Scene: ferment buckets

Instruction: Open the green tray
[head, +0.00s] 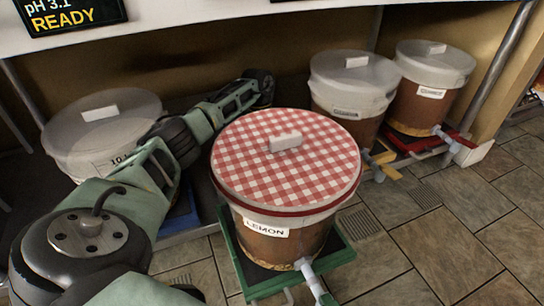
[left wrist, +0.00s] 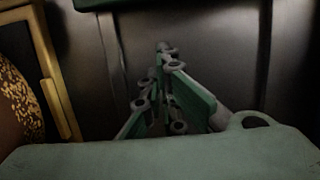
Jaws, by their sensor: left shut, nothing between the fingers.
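The green tray (head: 234,262) sits low in the middle of the head view, under the lemon bucket (head: 270,242). It stands farther out over the floor tiles than the trays beside it. The bucket is brown and upright, with a red-and-white checked lid (head: 255,175), a LEMON label and a pale spigot at the front. My left gripper (head: 262,84) reaches in behind the lid, apart from the tray's visible front. In the left wrist view its fingers (left wrist: 165,50) are shut and empty before a dark panel. My right gripper is not in view.
A bucket with a pale lid (head: 105,125) stands left over a blue tray (head: 182,218). Two buckets stand right, over a yellow tray (head: 382,158) and a red tray (head: 463,137). A white shelf (head: 210,18) hangs above. Tiled floor (head: 440,240) is free at right.

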